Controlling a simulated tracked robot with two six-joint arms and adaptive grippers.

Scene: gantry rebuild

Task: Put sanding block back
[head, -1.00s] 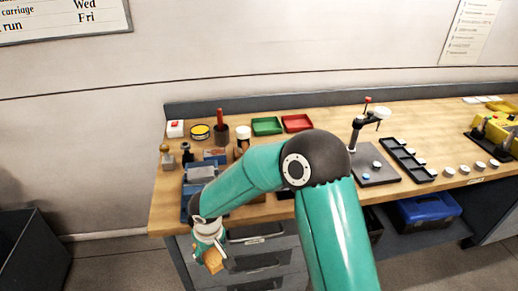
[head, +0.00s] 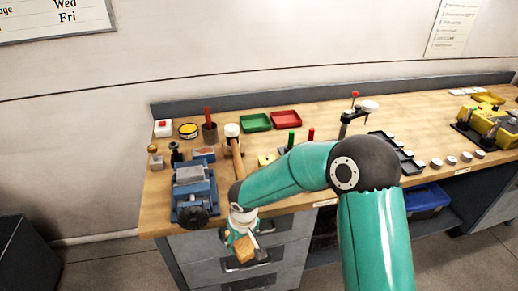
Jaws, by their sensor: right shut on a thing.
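The sanding block, a small tan-brown block (head: 243,253), is in my right gripper (head: 241,238), which is shut on it. The gripper hangs in front of the workbench's front edge, over the grey drawers and to the right of the blue vise. My teal right arm reaches in from the lower right and hides part of the bench top. My left gripper is not in view.
A blue vise (head: 192,190) stands at the bench's front left corner. A wooden-handled mallet (head: 233,140) lies behind the gripper. Green (head: 256,122) and red (head: 286,120) trays sit at the back. Bare wood (head: 230,190) shows right of the vise.

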